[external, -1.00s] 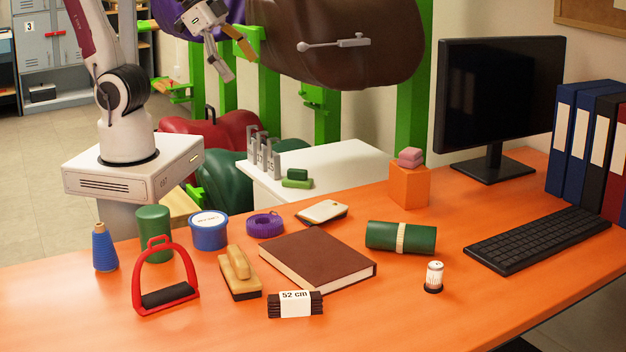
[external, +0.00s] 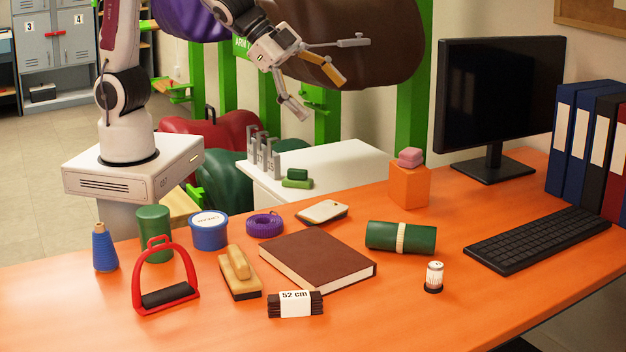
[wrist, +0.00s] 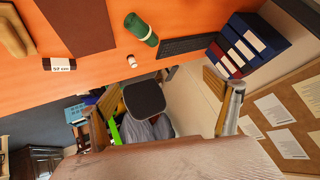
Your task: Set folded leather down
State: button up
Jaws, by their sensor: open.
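A dark folded strap bundle with a white "52 cm" band (external: 295,304) lies on the orange desk (external: 380,325) near its front edge; it also shows at upper left in the wrist view (wrist: 60,64). A green roll with a cream band (external: 400,237) lies right of the brown book; I cannot tell whether it is leather. My gripper (external: 315,94) is open and empty, high beyond the desk in front of the brown saddle. Its two fingers stand wide apart in the wrist view (wrist: 163,115).
The brown book (external: 318,260), wooden-handled brush (external: 238,275), red stirrup (external: 165,290), white-capped jar (external: 433,277) and orange block (external: 409,186) stand on the desk. A white side table (external: 335,165) is behind. The brown saddle (external: 385,45) hangs close to my gripper.

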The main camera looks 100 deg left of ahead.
jog(key=w+d+f+m+h, duration=0.2)
jog(key=w+d+f, duration=0.2)
jog(key=d+f, duration=0.15)
jog(key=m+g+h, duration=0.5)
jog(key=m+h, duration=0.1)
send_near(295, 293)
jog(key=x, duration=0.3)
jog(key=shift+s+a+f, duration=0.15)
jog(key=shift+a+f, duration=0.05)
jog(key=shift+f, duration=0.05)
jog(key=shift+x, duration=1.3)
jog(key=shift+d+r+x, duration=0.1)
jog(key=shift+r+x, duration=0.05)
jog(key=shift+x, duration=1.15)
jog(key=shift+d+r+x, duration=0.15)
jog(key=shift+x, duration=1.15)
